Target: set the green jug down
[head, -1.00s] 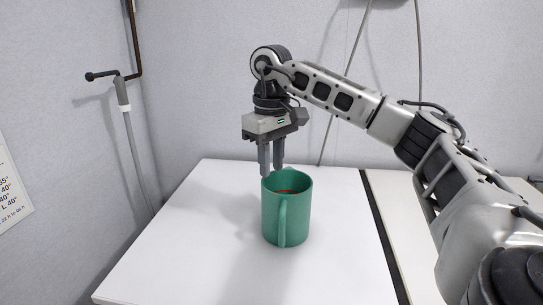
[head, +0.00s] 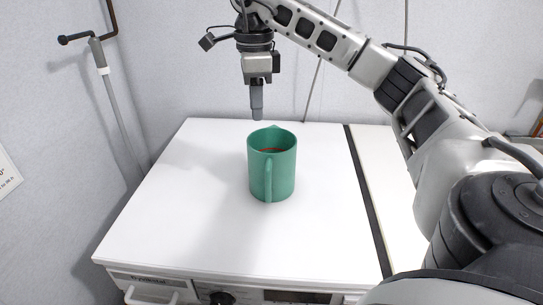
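The green jug (head: 285,178) stands upright on the white machine top (head: 190,215), its handle facing me. Something red (head: 270,150) shows inside it; most of its inside is hidden. My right gripper (head: 257,115) hangs pointing down just above and behind the jug's rim in the picture, apart from the jug and holding nothing. I see it edge-on, so one finger covers the other and the gap between them is hidden. My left gripper is not in view.
The machine's front has a control panel with a dark knob (head: 222,299) along the near edge. A dark gap (head: 366,195) separates its top from another pale surface at right. A grey pipe (head: 118,125) runs down the left wall. The top around the jug is clear.

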